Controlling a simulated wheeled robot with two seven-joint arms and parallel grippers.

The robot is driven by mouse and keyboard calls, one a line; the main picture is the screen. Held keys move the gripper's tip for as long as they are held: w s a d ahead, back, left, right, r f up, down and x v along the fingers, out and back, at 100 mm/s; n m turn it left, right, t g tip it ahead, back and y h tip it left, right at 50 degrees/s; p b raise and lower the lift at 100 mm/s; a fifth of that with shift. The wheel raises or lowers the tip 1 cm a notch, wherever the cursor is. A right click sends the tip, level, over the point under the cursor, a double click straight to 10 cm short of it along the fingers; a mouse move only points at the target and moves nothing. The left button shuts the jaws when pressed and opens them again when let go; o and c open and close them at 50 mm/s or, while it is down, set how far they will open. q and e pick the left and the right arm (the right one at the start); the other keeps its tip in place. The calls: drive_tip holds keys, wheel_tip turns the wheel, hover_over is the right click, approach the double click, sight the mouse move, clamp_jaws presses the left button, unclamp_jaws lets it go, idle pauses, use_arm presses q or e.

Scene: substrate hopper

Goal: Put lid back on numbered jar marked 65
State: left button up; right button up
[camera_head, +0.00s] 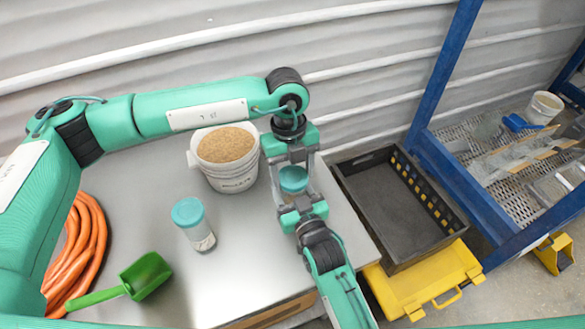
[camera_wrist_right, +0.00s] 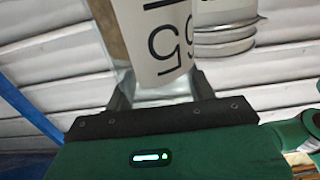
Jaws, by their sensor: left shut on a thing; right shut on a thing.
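In the head view my left gripper (camera_head: 291,166) points down from above, its fingers shut around a teal lid (camera_head: 293,179). My right gripper (camera_head: 298,203) comes up from below and is shut on a jar just beneath the lid; the jar is mostly hidden there. In the right wrist view the jar (camera_wrist_right: 155,40) sits between the right fingers (camera_wrist_right: 155,82). It has a white label reading 65, brown contents, and a ridged threaded part to the right that looks bare. I cannot tell whether lid and jar touch.
A second jar (camera_head: 194,224) with a teal lid stands on the metal table (camera_head: 215,275). Behind it is a white bucket (camera_head: 229,182) of brown grains. A green scoop (camera_head: 146,276) and orange hose (camera_head: 85,250) lie left. A black crate (camera_head: 390,205) and yellow case (camera_head: 425,285) are right.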

use_arm(q)
drive_tip(key=shift+f, duration=0.6)
drive_tip(key=m, duration=0.4)
drive_tip(key=shift+d+m+y, duration=0.1)
drive_tip(key=shift+m+y, duration=0.2)
drive_tip(key=shift+m, duration=0.1)
drive_tip(key=m, duration=0.5)
drive_tip(key=shift+y, duration=0.4)
drive_tip(key=o, duration=0.9)
drive_tip(key=shift+r, duration=2.25)
drive_tip(key=shift+c, duration=0.2)
